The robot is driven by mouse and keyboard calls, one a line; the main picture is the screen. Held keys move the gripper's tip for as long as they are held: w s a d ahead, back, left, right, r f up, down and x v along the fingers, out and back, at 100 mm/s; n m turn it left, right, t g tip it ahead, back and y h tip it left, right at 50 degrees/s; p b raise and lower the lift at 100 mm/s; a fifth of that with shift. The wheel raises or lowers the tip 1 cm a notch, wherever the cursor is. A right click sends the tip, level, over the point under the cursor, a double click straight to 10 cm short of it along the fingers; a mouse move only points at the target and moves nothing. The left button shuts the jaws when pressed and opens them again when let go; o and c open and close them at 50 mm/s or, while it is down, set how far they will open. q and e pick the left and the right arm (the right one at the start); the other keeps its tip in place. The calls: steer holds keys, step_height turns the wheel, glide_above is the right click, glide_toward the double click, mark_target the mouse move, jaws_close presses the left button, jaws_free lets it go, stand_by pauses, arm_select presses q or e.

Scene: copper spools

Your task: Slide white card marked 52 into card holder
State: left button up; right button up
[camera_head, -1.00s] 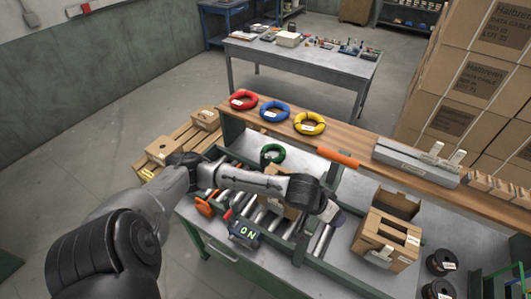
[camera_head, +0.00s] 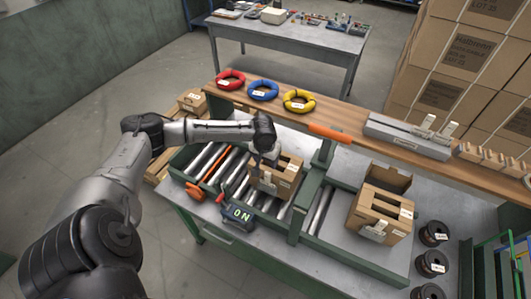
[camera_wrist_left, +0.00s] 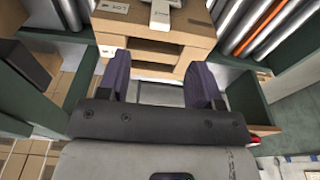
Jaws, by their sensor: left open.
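My left gripper (camera_head: 268,157) is open at the cardboard box (camera_head: 288,181) on the roller conveyor. In the left wrist view, its two dark fingers (camera_wrist_left: 160,78) stand apart with nothing held between them, and the box (camera_wrist_left: 145,32) lies just beyond. A pale tab-like piece (camera_wrist_left: 160,14) is on that box; I cannot tell whether it is a card or the card holder. Two white cards (camera_head: 447,129) stand up from the long grey rack (camera_head: 405,137) on the wooden shelf. No number 52 is legible. My right gripper is not in view.
Dark spools (camera_head: 432,233) line the right side. Red (camera_head: 230,79), blue (camera_head: 263,90) and yellow (camera_head: 299,101) coils lie on the shelf (camera_head: 345,117).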

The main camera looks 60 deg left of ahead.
mark_target(268, 172)
arm_select(q)
steer(key=f, duration=0.5)
steer(key=w+f, duration=0.1)
steer(key=f, duration=0.2)
steer(key=shift+a+f, duration=0.25)
steer(key=shift+a, duration=0.05)
steer(key=shift+c, duration=0.2)
steer(key=c, duration=1)
